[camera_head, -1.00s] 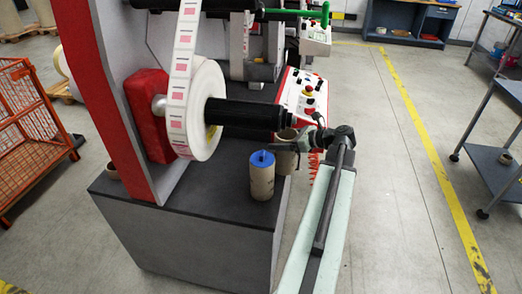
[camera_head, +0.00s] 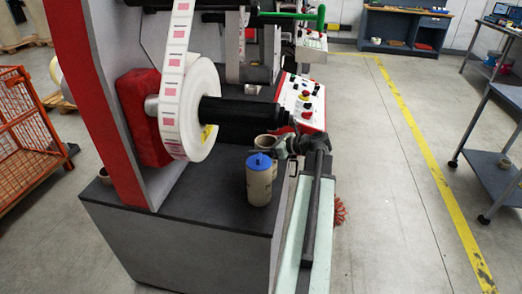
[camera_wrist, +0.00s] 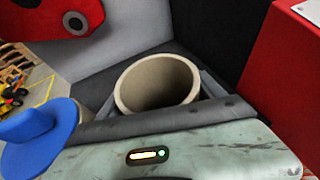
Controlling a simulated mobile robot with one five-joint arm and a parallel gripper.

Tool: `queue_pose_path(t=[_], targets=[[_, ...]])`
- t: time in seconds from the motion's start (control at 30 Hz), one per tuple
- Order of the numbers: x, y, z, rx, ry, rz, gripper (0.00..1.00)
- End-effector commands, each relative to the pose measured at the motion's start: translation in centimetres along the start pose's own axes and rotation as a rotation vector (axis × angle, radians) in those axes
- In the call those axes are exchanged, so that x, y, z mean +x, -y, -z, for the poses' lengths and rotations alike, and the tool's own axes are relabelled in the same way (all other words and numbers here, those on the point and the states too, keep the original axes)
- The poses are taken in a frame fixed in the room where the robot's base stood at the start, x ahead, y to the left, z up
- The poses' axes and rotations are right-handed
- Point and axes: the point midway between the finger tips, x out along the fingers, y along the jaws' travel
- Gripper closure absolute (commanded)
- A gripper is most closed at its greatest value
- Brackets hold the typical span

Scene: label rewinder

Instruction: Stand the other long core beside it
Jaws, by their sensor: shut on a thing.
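A tan cardboard core with a blue plug in its top (camera_head: 259,183) stands upright on the dark ledge (camera_head: 190,228) of the machine. The other core (camera_head: 265,142), tan and open at the top, shows just behind it in the head view. My gripper (camera_head: 282,148) is shut on this other core, coming from the right. In the wrist view the held core (camera_wrist: 122,95) sits between the jaws with its round mouth showing, and the blue plug (camera_wrist: 45,130) is at the left. The held core's lower end is hidden, so I cannot tell whether it touches the ledge.
A black spindle (camera_head: 245,118) with a label roll (camera_head: 205,105) sticks out above the ledge, close to the held core. A short core (camera_head: 104,176) lies at the ledge's left. A control panel (camera_head: 302,98) is behind.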

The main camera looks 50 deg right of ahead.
Motion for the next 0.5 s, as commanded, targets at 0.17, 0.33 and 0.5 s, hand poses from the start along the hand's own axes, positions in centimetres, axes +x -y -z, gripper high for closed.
queue_pose_path(t=[0.17, 0.33, 0.5], targets=[[0.12, -0.02, 0.22, 0.0, 0.0, 0.0, 0.08], [0.12, -0.03, 0.2, 0.0, 0.0, -0.001, 0.01], [0.04, -0.04, -0.03, 0.0, 0.0, -0.001, 0.01]])
